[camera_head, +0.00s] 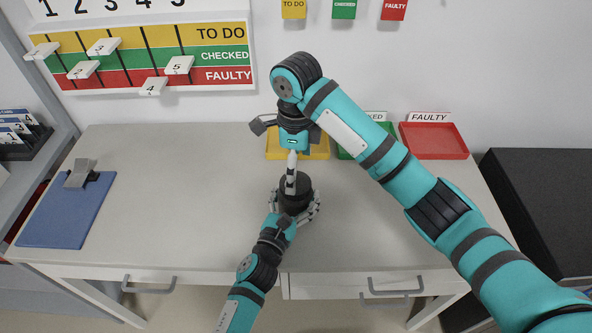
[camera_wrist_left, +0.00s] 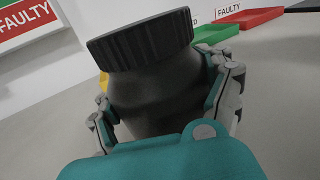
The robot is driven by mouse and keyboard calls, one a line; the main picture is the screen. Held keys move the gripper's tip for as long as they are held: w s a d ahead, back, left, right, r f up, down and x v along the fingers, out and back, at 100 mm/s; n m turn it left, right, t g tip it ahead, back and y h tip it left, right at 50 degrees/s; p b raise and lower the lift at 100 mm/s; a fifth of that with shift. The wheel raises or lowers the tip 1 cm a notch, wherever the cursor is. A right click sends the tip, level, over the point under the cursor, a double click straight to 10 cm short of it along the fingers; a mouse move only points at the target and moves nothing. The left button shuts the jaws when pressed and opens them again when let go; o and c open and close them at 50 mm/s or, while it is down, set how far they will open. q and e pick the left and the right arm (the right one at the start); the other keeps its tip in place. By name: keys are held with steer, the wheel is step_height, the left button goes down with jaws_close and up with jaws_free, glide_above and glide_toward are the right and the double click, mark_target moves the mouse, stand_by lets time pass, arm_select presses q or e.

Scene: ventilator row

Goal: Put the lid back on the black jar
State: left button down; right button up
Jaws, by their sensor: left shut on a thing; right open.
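The black jar (camera_head: 297,208) stands upright near the middle of the table. My left gripper (camera_wrist_left: 166,112) is shut on its body, with one finger on each side. The ribbed black lid (camera_wrist_left: 143,40) sits on top of the jar in the left wrist view; I cannot tell whether it is tight. The lid's dark top (camera_head: 304,186) is partly hidden by the right fingers in the head view. My right gripper (camera_head: 291,186) points down over the lid and is open. Its fingers show edge-on, so I cannot tell whether they touch the lid.
A yellow tray (camera_head: 316,153), a green tray (camera_head: 346,154) and a red tray (camera_head: 433,141) stand along the back of the table. My right arm covers part of the green one. A blue clipboard (camera_head: 62,216) lies at the left. The table's left-middle is clear.

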steer(key=shift+o, duration=0.3)
steer(key=n, duration=0.4)
steer(key=shift+w+a+r, duration=0.1)
steer(key=shift+r, duration=0.15)
steer(key=n, duration=0.4)
steer(key=shift+a+r+n, duration=0.1)
steer(key=shift+r+n, duration=0.15)
steer(key=shift+n, duration=0.05)
steer(key=n, duration=0.5)
steer(key=shift+r, duration=0.25)
steer(key=n, duration=0.5)
steer(key=shift+a+r, duration=0.1)
steer(key=shift+r, duration=0.1)
steer(key=n, duration=0.4)
steer(key=shift+r+n, duration=0.2)
steer(key=shift+n, duration=0.1)
steer(key=n, duration=0.4)
steer(key=shift+r+n, duration=0.15)
steer(key=shift+n, duration=0.25)
steer(key=n, duration=0.4)
steer(key=shift+r+n, duration=0.15)
steer(key=shift+n, duration=0.15)
steer(key=n, duration=0.5)
steer(key=shift+d+r+n, duration=0.15)
steer(key=shift+d+n, duration=0.1)
steer(key=shift+n, duration=0.05)
